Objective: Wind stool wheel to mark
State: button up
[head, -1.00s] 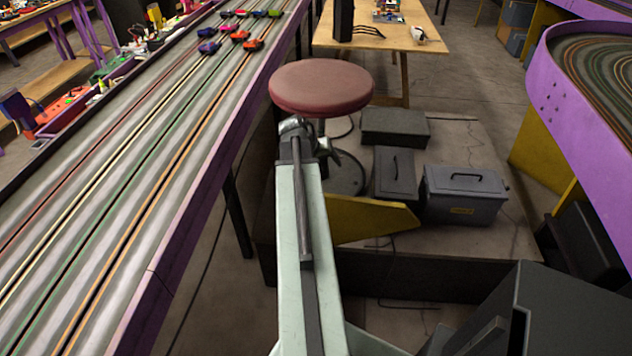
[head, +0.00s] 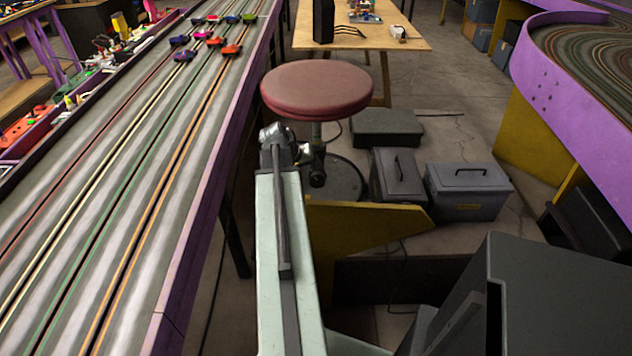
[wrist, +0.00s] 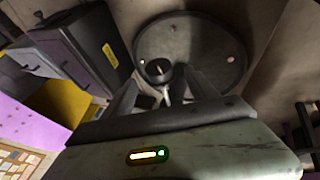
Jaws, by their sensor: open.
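The stool shows in the head view with a round red seat (head: 316,88) on a short post. Its dark round base (head: 340,182) is partly hidden by my arm. The wrist view looks at a large grey disc (wrist: 190,40), which looks like this base. A small dark round part with a pale pointer (wrist: 158,70) shows in front of the disc; I cannot tell if it is the wheel or its mark. My gripper (wrist: 162,86) is open, its two dark fingers apart on either side of this small part, with nothing held. In the head view my arm's end is just below the seat.
Grey boxes (head: 467,190) stand on the floor right of the stool. A yellow panel (head: 365,225) lies nearer, right of my arm. The slot track (head: 110,180) runs along the left, and a purple-edged track (head: 545,85) is at the right. A wooden table (head: 405,40) stands behind.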

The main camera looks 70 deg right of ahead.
aim_at(316, 178)
jog(key=b+x, duration=0.4)
jog(key=x, duration=0.2)
jog(key=shift+s+f, duration=0.1)
jog(key=shift+s, duration=0.05)
jog(key=shift+c, duration=0.2)
jog(key=c, duration=1.3)
jog(key=shift+s+a, duration=0.1)
jog(key=shift+a, duration=0.05)
